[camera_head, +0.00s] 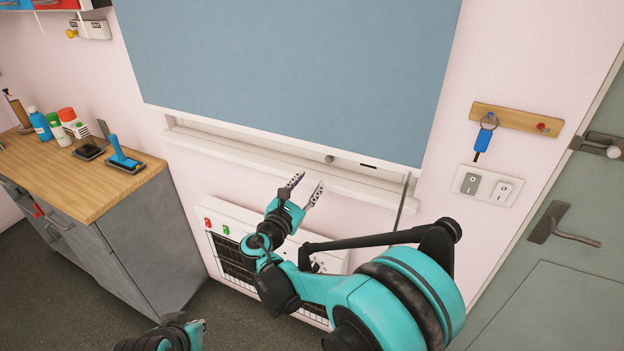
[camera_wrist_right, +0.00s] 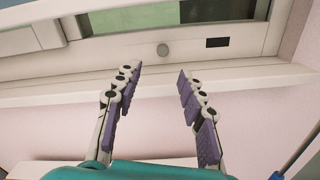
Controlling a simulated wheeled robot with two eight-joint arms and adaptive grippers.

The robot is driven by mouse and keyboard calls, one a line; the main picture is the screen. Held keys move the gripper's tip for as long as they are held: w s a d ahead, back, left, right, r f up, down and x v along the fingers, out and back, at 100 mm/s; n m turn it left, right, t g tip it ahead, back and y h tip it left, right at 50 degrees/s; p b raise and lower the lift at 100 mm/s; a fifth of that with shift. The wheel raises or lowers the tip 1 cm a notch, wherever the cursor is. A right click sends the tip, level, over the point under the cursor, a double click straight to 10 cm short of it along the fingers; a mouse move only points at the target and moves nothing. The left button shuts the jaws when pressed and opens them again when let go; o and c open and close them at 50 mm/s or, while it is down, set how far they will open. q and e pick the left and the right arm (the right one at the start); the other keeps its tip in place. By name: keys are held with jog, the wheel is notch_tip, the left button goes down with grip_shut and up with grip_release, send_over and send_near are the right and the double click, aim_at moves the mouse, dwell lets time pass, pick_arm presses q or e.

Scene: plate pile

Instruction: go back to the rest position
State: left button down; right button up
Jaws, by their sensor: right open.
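My right gripper (camera_head: 303,190) is open and empty in the head view, raised in front of the window sill below the blue blind. In the right wrist view its two purple-padded fingers (camera_wrist_right: 158,90) stand apart with nothing between them. A piece of my left arm (camera_head: 165,338) shows at the bottom edge of the head view. My left gripper is out of the frame.
A wooden-topped cabinet (camera_head: 75,185) with bottles and tools stands at the left. A white heater (camera_head: 232,222) is on the wall behind my right arm. The window sill (camera_head: 270,168) is close. A door (camera_head: 560,290) is at the right.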

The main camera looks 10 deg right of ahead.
dwell(0.3)
jog(key=s+d+f+m+g+y, duration=0.4)
jog(key=s+d+m+g, duration=0.2)
jog(key=s+d+m, duration=0.7)
jog(key=s+a+f+m+g+y, duration=0.1)
jog(key=s+a+f+m+y, duration=0.1)
jog(key=s+m, duration=0.4)
jog(key=s+a+f+m+y, duration=0.3)
jog(key=s+m, duration=0.3)
jog(key=s, duration=0.5)
jog(key=shift+s+f+m+g+y, duration=0.15)
jog(key=shift+f+m+g+y, duration=0.15)
jog(key=shift+g+y, duration=0.15)
dwell(0.9)
